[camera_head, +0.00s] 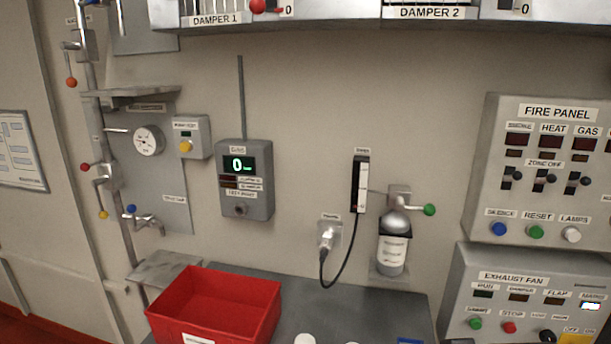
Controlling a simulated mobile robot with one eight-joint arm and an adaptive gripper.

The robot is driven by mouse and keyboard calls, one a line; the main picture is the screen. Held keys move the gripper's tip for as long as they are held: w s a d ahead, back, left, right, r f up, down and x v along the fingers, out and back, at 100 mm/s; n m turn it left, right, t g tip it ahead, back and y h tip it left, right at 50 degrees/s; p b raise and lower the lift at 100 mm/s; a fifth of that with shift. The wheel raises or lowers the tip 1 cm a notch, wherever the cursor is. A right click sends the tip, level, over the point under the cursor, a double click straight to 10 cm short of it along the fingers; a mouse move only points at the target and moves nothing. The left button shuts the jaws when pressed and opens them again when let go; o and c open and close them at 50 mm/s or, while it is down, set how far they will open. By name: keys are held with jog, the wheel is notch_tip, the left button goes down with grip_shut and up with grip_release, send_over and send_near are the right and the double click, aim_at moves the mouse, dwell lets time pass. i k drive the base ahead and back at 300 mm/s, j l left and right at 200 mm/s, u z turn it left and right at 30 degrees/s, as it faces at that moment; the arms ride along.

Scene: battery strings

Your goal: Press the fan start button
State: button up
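The exhaust fan box (530,290) is a grey panel on the wall at the lower right, labelled EXHAUST FAN. A green button (475,324) sits at its lower left under a small label that seems to read START. A red button (509,328) labelled STOP is just right of it. A black knob (547,336) is further right. A row of small indicator windows runs above; the rightmost window (590,306) is lit white, the others look dark. My gripper is not in view.
The fire panel (557,112) hangs directly above the fan box, with blue, green and white buttons. A red bin (262,316) stands on the grey bench (385,301). A bottle under a green-knobbed valve (430,210) and a plugged black cable are on the wall left of the panels.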

aim_at(475, 323)
jog(key=z, duration=0.85)
